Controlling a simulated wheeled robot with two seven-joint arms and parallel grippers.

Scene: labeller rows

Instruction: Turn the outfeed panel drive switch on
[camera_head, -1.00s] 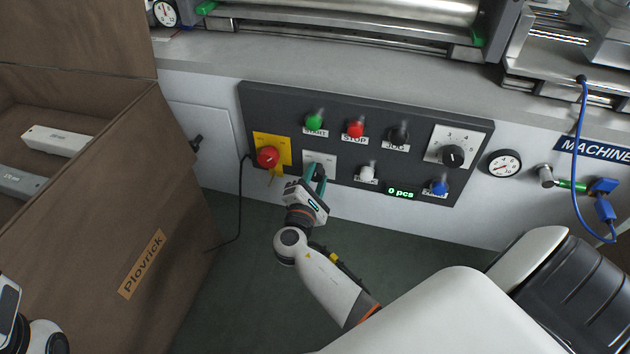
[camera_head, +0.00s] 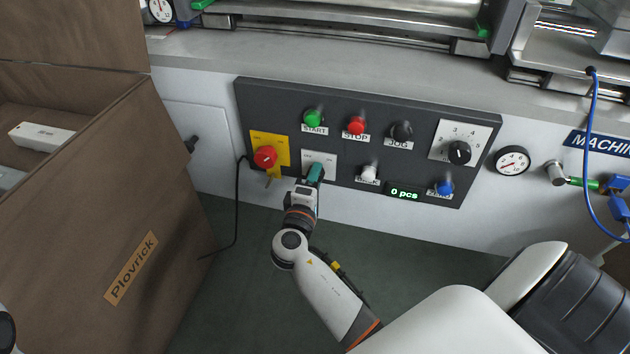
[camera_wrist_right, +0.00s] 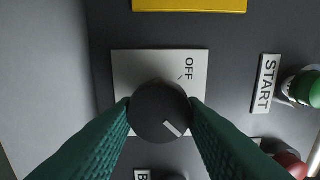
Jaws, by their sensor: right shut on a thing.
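The dark outfeed panel (camera_head: 268,106) is on the machine's front in the head view. The drive switch is a black round knob (camera_wrist_right: 158,110) on a white plate (camera_wrist_right: 135,66), which also shows in the head view (camera_head: 325,158). The plate carries an OFF label at its upper right in the wrist view. The knob's white mark points to the lower right there, away from OFF; any label on that side is hidden by a finger. My right gripper (camera_wrist_right: 160,118) is shut on the knob, with a teal finger on each side. My left gripper is out of view.
A red knob (camera_head: 265,157) on a yellow plate sits just left of the switch. Green START (camera_head: 313,118) and red STOP (camera_head: 356,125) buttons are above it, with a white button (camera_head: 369,173) to its right. A brown box (camera_head: 150,215) stands at left.

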